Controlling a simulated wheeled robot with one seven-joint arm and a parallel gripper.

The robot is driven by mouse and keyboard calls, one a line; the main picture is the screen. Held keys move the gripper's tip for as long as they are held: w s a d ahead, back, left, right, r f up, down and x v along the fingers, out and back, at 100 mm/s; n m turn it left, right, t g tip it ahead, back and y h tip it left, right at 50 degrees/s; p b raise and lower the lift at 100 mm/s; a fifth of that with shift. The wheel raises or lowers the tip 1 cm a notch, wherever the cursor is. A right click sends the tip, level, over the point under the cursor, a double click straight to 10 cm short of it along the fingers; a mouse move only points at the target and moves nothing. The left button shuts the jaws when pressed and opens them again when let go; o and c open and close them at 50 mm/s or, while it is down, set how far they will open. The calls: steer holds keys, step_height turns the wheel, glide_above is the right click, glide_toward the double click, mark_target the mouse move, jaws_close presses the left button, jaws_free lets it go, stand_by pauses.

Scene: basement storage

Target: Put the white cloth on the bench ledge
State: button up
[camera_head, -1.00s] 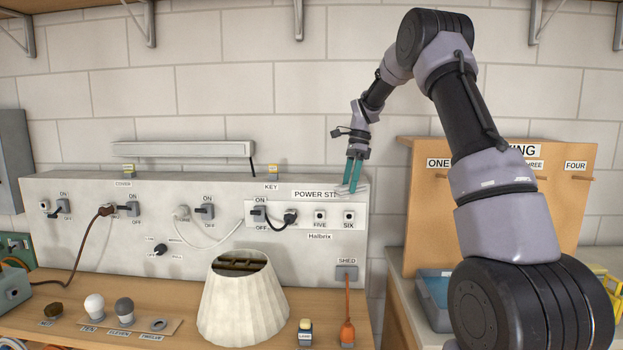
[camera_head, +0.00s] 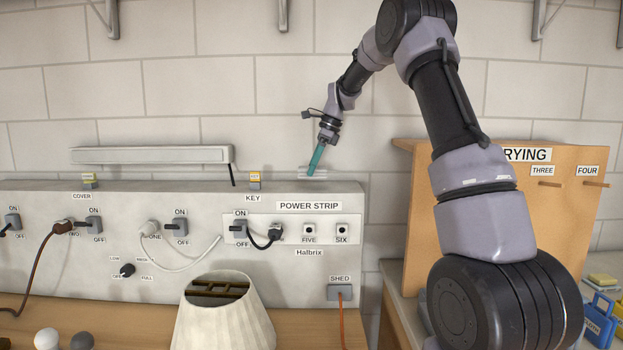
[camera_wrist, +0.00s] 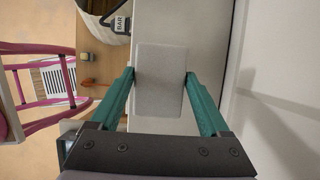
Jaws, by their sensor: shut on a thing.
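The white cloth (camera_wrist: 160,75) is a flat, pale grey-white pad between my gripper's two teal fingers in the wrist view. My gripper (camera_wrist: 160,82) is shut on its two sides. In the head view my gripper (camera_head: 314,172) points down at the right end of the bench ledge (camera_head: 205,184), the pale top of the socket panel. The cloth (camera_head: 325,174) shows there at the fingertips, level with the ledge top. I cannot tell whether it touches the ledge. In the wrist view the pale ledge (camera_wrist: 180,22) lies beneath and beyond the cloth.
The block wall is close behind. A wooden peg board (camera_head: 480,220) stands to the right. A lampshade (camera_head: 222,318) is below in front.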

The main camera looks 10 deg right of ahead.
mark_target(313, 177)
steer(key=shift+f, duration=1.85)
steer(key=o, duration=1)
steer(key=shift+f, duration=0.1)
steer(key=w+v, duration=0.1)
steer(key=v, duration=1.1)
steer(key=s+r+n+t, duration=0.1)
steer(key=s+r+n, duration=0.2)
steer(key=s+r, duration=0.35)
steer(key=s+f+n+t+h, duration=0.1)
steer(key=s+n, duration=0.3)
steer(key=s, duration=0.6)
steer(key=s+d+f+n+t, duration=0.1)
steer(key=s+n, duration=0.3)
steer(key=s, duration=0.7)
steer(key=s+f+n+t+h, duration=0.1)
steer(key=s+f+n+t, duration=0.2)
steer(key=s, duration=0.8)
steer(key=shift+s+d+f+n+h, duration=0.1)
steer(key=shift+f+n+h, duration=0.1)
steer(key=shift+n, duration=0.35)
steer(key=shift+d+f+n+h, duration=0.1)
steer(key=shift+f+n, duration=0.05)
steer(key=shift+n, duration=0.4)
